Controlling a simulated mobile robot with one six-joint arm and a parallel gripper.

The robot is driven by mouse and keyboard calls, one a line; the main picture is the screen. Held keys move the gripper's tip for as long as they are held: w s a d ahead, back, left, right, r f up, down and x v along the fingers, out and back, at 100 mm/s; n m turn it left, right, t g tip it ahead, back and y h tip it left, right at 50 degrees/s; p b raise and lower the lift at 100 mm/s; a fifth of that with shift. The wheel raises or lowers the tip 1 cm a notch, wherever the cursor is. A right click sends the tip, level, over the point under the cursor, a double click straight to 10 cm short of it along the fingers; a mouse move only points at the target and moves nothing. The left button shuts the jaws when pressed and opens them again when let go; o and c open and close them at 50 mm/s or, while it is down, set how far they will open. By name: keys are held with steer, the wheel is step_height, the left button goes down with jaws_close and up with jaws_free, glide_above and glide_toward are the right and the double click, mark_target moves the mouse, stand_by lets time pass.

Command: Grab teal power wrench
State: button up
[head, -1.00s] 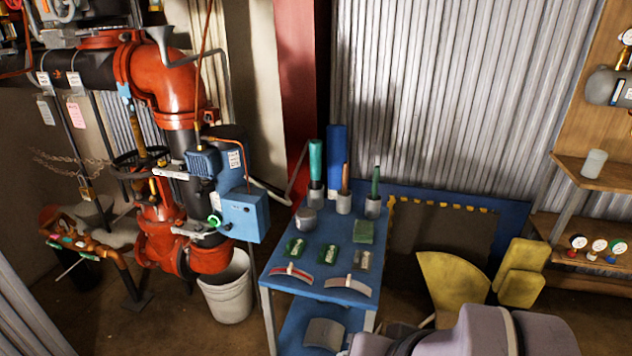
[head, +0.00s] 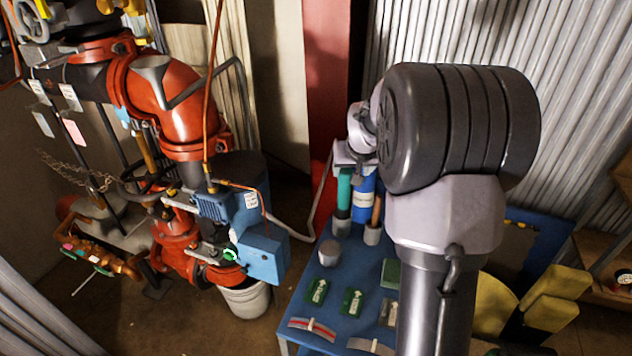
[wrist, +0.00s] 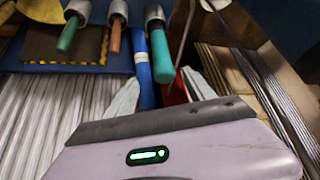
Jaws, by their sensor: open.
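The teal power wrench (head: 344,187) appears to be the teal-handled tool upright in a grey cup on the blue bench. In the wrist view its teal handle (wrist: 161,55) points down the picture, with its lower end in a pale cup. My gripper (head: 354,158) is at the top of the teal handle in the head view, partly hidden behind my arm. It is open; I cannot tell whether it touches the handle. In the wrist view a gap shows between the handle and the grey edge of my gripper.
A blue cylinder (head: 363,200) stands close beside the teal handle. An orange-handled tool (head: 376,210) and a green-handled tool (wrist: 69,35) stand in neighbouring cups. Green packets (head: 317,290) lie on the blue bench (head: 335,258). Red pipework (head: 175,100) stands to the left.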

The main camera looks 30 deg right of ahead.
mark_target(346, 184)
steer(key=b+x, duration=0.1)
steer(key=x, duration=0.3)
steer(key=b+x, duration=0.1)
steer(key=x, duration=0.4)
steer(key=b+x, duration=0.1)
steer(key=x, duration=0.3)
steer(key=shift+a+f, duration=0.2)
steer(key=shift+f, duration=0.35)
steer(key=shift+c, duration=0.6)
steer(key=shift+r, duration=0.1)
jaws_close()
